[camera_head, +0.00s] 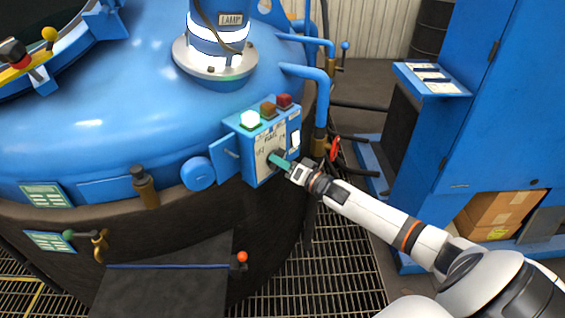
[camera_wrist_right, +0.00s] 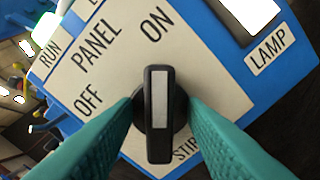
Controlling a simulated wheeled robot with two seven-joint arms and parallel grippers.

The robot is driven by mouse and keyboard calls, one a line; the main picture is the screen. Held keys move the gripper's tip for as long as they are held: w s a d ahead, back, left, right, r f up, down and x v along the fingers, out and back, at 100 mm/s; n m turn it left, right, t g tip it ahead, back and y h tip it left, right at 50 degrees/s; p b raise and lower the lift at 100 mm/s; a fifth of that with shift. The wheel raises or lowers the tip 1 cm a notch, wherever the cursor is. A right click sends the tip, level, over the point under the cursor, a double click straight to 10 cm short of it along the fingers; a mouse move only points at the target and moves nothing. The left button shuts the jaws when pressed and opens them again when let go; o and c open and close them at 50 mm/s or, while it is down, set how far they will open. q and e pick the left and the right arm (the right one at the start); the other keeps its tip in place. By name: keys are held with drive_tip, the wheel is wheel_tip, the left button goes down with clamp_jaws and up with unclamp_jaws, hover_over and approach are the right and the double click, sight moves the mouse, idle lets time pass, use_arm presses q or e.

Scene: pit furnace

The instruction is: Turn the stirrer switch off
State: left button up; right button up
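The stirrer switch is a black rotary knob (camera_wrist_right: 160,125) with a pale stripe, on a cream label plate on the blue panel box (camera_head: 232,150). In the right wrist view its stripe runs upright, with its upper end toward the ON mark; OFF is to the left. My right gripper (camera_wrist_right: 160,108) has its teal fingers on either side of the knob's narrow bar, with a visible gap on each side. In the head view my right gripper (camera_head: 281,161) is at the panel's face and hides most of the knob. My left gripper is not in view.
On the box top a green lamp (camera_head: 250,118) is lit, beside a brown lamp (camera_head: 268,109) and a red lamp (camera_head: 284,101). A white lamp switch (camera_head: 295,138) is close by. Blue pipes (camera_head: 321,95) and a blue cabinet (camera_head: 500,110) stand right of the vessel.

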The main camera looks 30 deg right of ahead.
drive_tip(key=shift+c, duration=0.4)
clamp_jaws()
drive_tip(key=shift+a+n+p, duration=0.2)
drive_tip(key=shift+n+p, duration=0.1)
drive_tip(key=shift+n, duration=8.6)
